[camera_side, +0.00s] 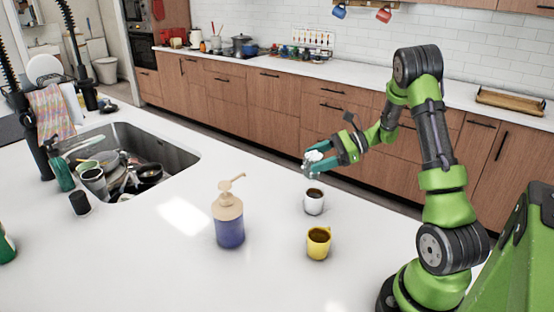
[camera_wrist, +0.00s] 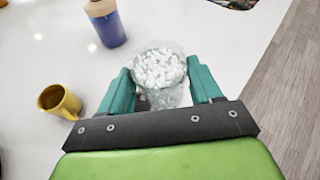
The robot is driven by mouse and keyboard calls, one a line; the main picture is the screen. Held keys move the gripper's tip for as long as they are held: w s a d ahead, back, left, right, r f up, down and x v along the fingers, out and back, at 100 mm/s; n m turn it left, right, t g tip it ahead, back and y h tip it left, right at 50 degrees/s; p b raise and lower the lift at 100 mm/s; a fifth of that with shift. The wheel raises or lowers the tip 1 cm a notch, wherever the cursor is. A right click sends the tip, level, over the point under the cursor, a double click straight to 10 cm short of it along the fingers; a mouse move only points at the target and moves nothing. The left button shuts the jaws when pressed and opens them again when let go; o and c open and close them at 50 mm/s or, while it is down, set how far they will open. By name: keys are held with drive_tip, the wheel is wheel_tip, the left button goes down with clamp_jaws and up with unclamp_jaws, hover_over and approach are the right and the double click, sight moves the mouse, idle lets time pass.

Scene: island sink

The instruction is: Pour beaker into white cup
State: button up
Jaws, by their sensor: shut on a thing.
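A clear beaker (camera_wrist: 160,68) full of small white pieces is held between the teal fingers of my gripper (camera_wrist: 163,82). In the side view my gripper (camera_side: 314,165) is shut on the beaker (camera_side: 314,156), above the counter. The white cup (camera_side: 314,203) stands upright on the counter, below the beaker in that picture and apart from it. Dark contents show inside the cup. In the wrist view the cup cannot be made out; the beaker and gripper may hide it. I cannot tell the beaker's exact tilt.
A yellow mug (camera_side: 318,243) stands close in front of the white cup. A soap dispenser (camera_side: 229,215) with a blue lower part stands to the left. A sink (camera_side: 180,155) full of dishes is farther left. The counter (camera_side: 150,260) between is mostly clear.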

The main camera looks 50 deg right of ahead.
drive_tip(key=shift+f, duration=0.15)
drive_tip(key=shift+n+t+h, duration=0.4)
drive_tip(key=shift+n, duration=0.5)
idle(0.4)
drive_tip(key=shift+s+a+f+n+t+h, duration=0.15)
drive_tip(key=shift+f+n+t+h, duration=0.15)
drive_tip(key=shift+f+n, duration=0.35)
idle(0.7)
drive_tip(key=shift+s+a+f+n+t, duration=0.1)
drive_tip(key=shift+n+t, duration=0.3)
drive_tip(key=shift+n, duration=0.05)
idle(0.8)
drive_tip(key=shift+s+f+n+t+h, duration=0.1)
drive_tip(key=shift+f+n+t+h, duration=0.25)
drive_tip(key=shift+f+n, duration=0.3)
idle(0.6)
drive_tip(key=shift+s+a+r+n+t, duration=0.15)
drive_tip(key=shift+r+n+t, duration=0.35)
drive_tip(key=shift+n, duration=0.55)
idle(0.9)
